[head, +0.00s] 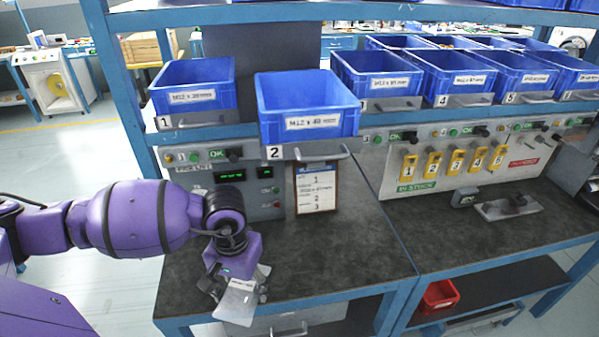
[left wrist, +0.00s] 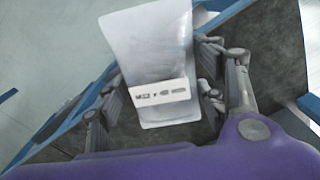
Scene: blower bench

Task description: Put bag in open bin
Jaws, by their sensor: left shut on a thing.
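My left gripper (head: 240,281) is shut on a clear plastic bag (head: 237,302) with a white label, at the front edge of the left workbench. The bag (left wrist: 156,60) also shows between the fingers of the left gripper (left wrist: 165,90) in the left wrist view. Its label reads M12. Blue bin 2 (head: 308,123) is pulled forward, out from the row, and its open top shows. Blue bin 1 (head: 202,109) stands to its left, further back. My right gripper is not in view.
More blue bins, such as bin 4 (head: 447,92), line the shelf to the right. A clipboard (head: 315,190) leans below bin 2. A grey control panel (head: 228,190) stands behind my gripper. A red bin (head: 438,295) sits on the lower shelf. The dark worktop (head: 350,245) is mostly clear.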

